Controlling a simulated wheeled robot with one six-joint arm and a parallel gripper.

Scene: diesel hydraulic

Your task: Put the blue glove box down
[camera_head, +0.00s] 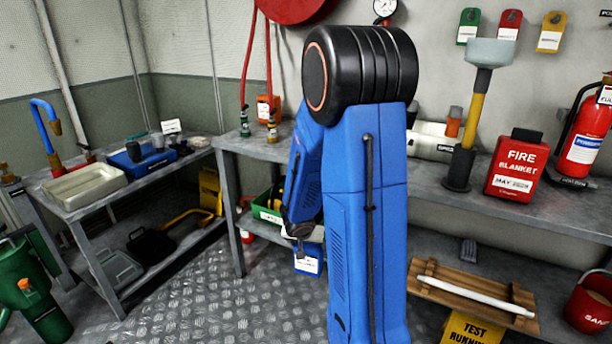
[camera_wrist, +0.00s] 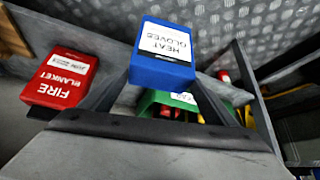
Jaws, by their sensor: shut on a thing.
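The blue glove box (camera_wrist: 160,76), labelled "HEAT GLOVES", is between the two dark fingers of my gripper (camera_wrist: 165,88) in the wrist view. My gripper is shut on it. In the head view the glove box (camera_head: 309,267) hangs below my gripper (camera_head: 300,246), partly behind my blue arm. It appears in front of the back bench, lower than its top and above the floor. Its underside is hidden.
A green crate (camera_wrist: 150,99) with tools is on the bench's lower shelf, near the box. A red fire blanket box (camera_head: 517,168) stands on the back bench (camera_head: 570,205). The left bench holds a tray (camera_head: 84,187) and a blue case (camera_head: 140,160). The patterned floor (camera_head: 215,290) is clear.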

